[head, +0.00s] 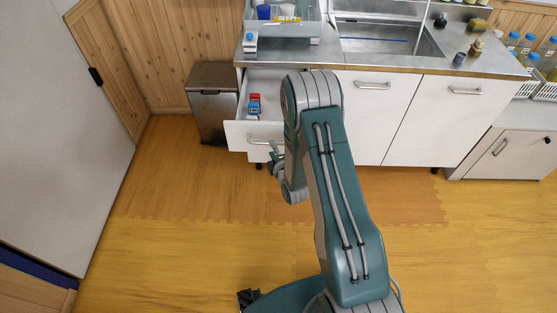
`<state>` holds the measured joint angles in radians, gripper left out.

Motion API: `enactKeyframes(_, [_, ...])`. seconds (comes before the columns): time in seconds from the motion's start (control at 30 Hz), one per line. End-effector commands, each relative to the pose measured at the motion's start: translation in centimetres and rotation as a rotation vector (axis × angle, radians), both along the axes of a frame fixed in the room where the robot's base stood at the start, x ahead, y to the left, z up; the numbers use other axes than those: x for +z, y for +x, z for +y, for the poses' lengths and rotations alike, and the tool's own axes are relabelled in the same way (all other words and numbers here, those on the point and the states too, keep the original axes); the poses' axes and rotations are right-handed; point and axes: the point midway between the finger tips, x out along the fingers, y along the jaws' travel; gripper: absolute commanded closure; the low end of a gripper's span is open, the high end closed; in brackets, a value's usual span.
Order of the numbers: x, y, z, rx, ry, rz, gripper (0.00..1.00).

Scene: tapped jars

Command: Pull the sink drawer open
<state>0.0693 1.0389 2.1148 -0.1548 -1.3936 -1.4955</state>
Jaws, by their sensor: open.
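The sink drawer (240,131) is the white drawer at the left of the sink unit in the head view. It stands out from the unit, with its inside showing. Its bar handle (261,141) is on the front panel. A small red and blue object (254,104) lies in the drawer. My gripper (275,158) is open, close to the right end of the handle and the drawer front. I cannot tell whether it touches the handle. My arm hides the drawer's right side and part of the gripper.
The steel sink (385,39) and counter are above, with a grey dish rack (302,30) and several jars. Two white cupboard doors are shut to the right. A bin (211,105) stands left of the drawer. The wooden floor in front is clear.

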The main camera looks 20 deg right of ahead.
Motion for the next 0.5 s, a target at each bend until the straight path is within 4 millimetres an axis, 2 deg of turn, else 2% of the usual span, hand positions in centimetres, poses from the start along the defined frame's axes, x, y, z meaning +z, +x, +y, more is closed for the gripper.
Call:
enactKeyframes(0.1, [0.4,-2.6,-0.2,-0.001,0.0,0.004,0.47])
enactKeyframes(0.3, [1.0,-6.0,-0.5,-0.002,-0.001,0.005,0.47])
enactKeyframes(0.5, [1.3,-7.4,-0.6,0.0,0.0,0.003,0.47])
